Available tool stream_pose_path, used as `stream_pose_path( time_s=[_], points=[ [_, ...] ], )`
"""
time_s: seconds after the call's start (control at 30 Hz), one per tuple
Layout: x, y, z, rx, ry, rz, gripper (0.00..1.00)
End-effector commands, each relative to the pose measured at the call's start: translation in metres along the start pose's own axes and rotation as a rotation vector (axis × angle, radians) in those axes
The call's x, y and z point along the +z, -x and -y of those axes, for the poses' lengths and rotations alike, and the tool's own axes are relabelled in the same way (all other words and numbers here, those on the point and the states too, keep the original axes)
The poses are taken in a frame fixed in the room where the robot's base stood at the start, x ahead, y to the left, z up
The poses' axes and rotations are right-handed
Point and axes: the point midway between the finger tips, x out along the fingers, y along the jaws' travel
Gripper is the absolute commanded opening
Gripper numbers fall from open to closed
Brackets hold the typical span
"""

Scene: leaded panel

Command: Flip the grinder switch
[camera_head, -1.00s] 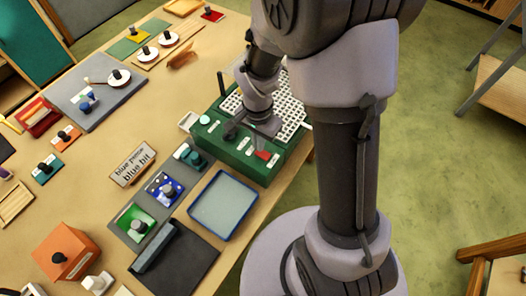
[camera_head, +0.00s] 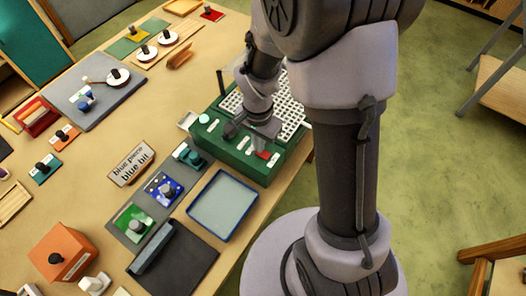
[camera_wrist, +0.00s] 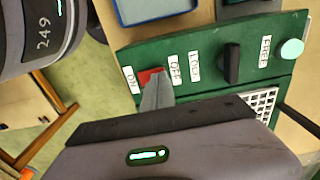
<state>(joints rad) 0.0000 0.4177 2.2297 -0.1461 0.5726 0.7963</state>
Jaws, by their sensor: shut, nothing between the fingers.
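The green grinder (camera_head: 228,158) stands at the table's right edge, with a white grid on top. Its red switch (camera_head: 263,155) is on the front panel, and in the wrist view the red switch (camera_wrist: 148,75) sits between the ON label (camera_wrist: 132,80) and the OFF label (camera_wrist: 175,68). My gripper (camera_head: 262,148) is shut and empty, right at the switch. In the wrist view the gripper's grey fingertips (camera_wrist: 157,88) overlap the switch and hide part of it. I cannot tell whether they touch it or which way it is tilted.
A black lock knob (camera_wrist: 231,63) and a pale green button (camera_wrist: 292,49) are on the same panel. A blue-rimmed tray (camera_head: 224,205) lies just in front of the grinder. Several coloured blocks and boards cover the table to the left.

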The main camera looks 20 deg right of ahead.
Motion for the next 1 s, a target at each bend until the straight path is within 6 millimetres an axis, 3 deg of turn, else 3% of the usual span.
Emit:
stream_pose_path(
  time_s=[0.53, 1.0],
  points=[
    [0.0, -0.004, 0.0, 0.0, 0.0, 0.0, 0.0],
    [0.0, 0.048, 0.0, -0.001, 0.001, -0.001, 0.0]
  ],
)
